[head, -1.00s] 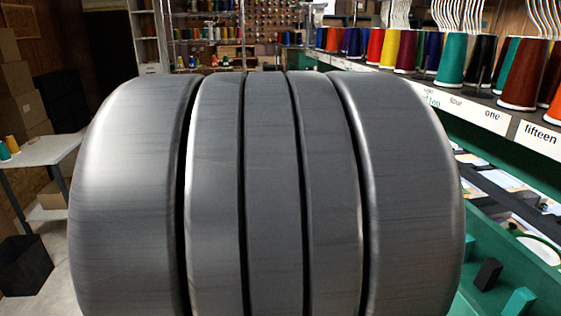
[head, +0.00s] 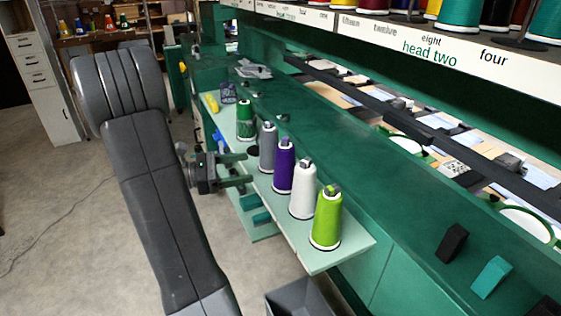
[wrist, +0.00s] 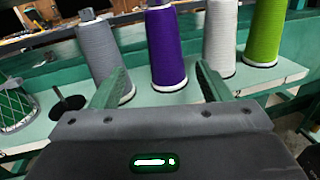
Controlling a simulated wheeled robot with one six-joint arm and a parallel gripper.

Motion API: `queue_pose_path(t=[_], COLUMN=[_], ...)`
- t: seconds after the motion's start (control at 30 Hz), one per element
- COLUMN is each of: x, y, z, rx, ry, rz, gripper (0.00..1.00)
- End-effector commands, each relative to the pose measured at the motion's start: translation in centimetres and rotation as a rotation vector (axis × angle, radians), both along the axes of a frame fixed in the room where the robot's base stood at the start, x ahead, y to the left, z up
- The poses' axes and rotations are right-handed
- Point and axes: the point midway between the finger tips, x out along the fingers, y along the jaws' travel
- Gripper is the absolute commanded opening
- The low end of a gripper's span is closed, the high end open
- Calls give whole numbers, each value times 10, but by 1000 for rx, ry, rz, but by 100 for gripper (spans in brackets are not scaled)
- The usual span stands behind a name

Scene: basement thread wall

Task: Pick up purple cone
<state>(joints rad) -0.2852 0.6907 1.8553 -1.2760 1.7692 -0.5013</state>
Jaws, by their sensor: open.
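The purple cone (head: 284,166) stands upright on a pale green shelf (head: 318,262), between a grey cone (head: 267,148) and a white cone (head: 303,190). In the wrist view the purple cone (wrist: 166,48) stands ahead, a little right of centre between the two fingers. My gripper (head: 250,182) is beside the front edge of the shelf, apart from the cones. In the wrist view my gripper (wrist: 160,88) is open and empty, its left finger overlapping the grey cone's lower part in the picture.
A lime green cone (head: 326,218) stands at the near end of the shelf and a dark green cone (head: 245,120) farther back. A green machine body rises behind the row. A grey bin (head: 300,300) stands on the floor below. Floor at left is open.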

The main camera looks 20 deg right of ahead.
Motion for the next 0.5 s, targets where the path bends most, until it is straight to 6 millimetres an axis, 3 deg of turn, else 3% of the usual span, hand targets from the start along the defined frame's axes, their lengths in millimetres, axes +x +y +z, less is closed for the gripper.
queue_pose_path(t=[0.3, 0.5], x=[-6, -7], y=[-54, -78], z=[1, 1], rx=[2, 3], ry=[1, -1], rz=[-6, -4], gripper=[71, 71])
